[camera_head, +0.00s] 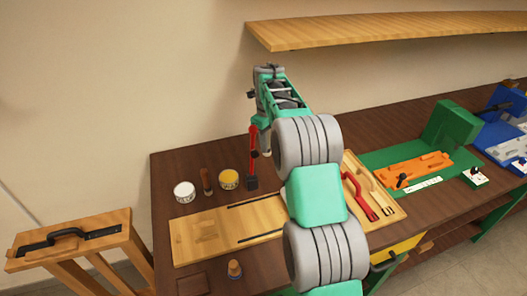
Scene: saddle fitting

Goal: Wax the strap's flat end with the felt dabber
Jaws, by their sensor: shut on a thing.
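My gripper (254,128) hangs down over the back of the brown bench, its jaws small and partly hidden by my own wrist. It is shut on a red-handled tool with a dark block at its lower end, which looks like the felt dabber (252,182). The tool is roughly upright, its block close to the back edge of a pale wooden board (195,240). I cannot tell whether it touches anything. Two thin black strips lie on the board; the back one (257,204) may be the strap, but its flat end is not clear. A yellow-topped tin (229,179) stands just left of the block.
A white tin (185,191) and a brown wooden-handled tool (206,181) stand left of the yellow tin. A small wooden knob (235,269) stands at the front. A red tool (358,195) lies on a wooden tray right of my arm. A green fixture (453,128) stands farther right. A shelf (380,28) hangs above.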

